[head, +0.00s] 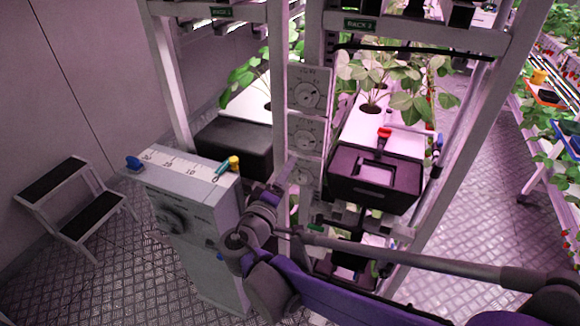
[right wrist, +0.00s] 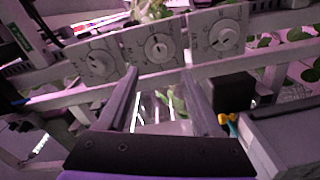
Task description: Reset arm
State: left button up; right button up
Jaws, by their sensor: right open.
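My right arm comes in from the lower right in the head view. Its gripper (head: 283,180) is beside the rack post, between the grey control cabinet (head: 190,190) and the column of dial panels (head: 308,95). In the right wrist view the two fingers of this gripper (right wrist: 158,72) stand apart with nothing between them. They point towards the row of dials (right wrist: 160,47), with a visible gap below the panels. In the head view the gripper's fingers are small and partly lost against the rack. My left gripper is not in view.
Dark boxes (head: 375,185) and strawberry plants (head: 375,80) fill the rack. A step stool (head: 75,205) stands left. The floor aisle (head: 475,170) right of the rack is clear.

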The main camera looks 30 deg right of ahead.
jog(key=shift+s, duration=0.1)
dwell(0.4)
jog(key=s+d+f+m+g+y, duration=0.25)
jog(key=s+f+g+y, duration=0.25)
jog(key=s+f, duration=0.6)
jog(key=s+a+f+m+g+y, duration=0.1)
jog(key=s+a+f+m+y, duration=0.1)
jog(key=s+a+f+y, duration=0.5)
jog(key=s+a+y, duration=0.1)
jog(key=s+a, duration=0.1)
jog(key=s, duration=0.1)
jog(key=shift+a+f+g, duration=0.15)
jog(key=shift+a+g, duration=0.1)
jog(key=shift+g, duration=0.05)
dwell(0.3)
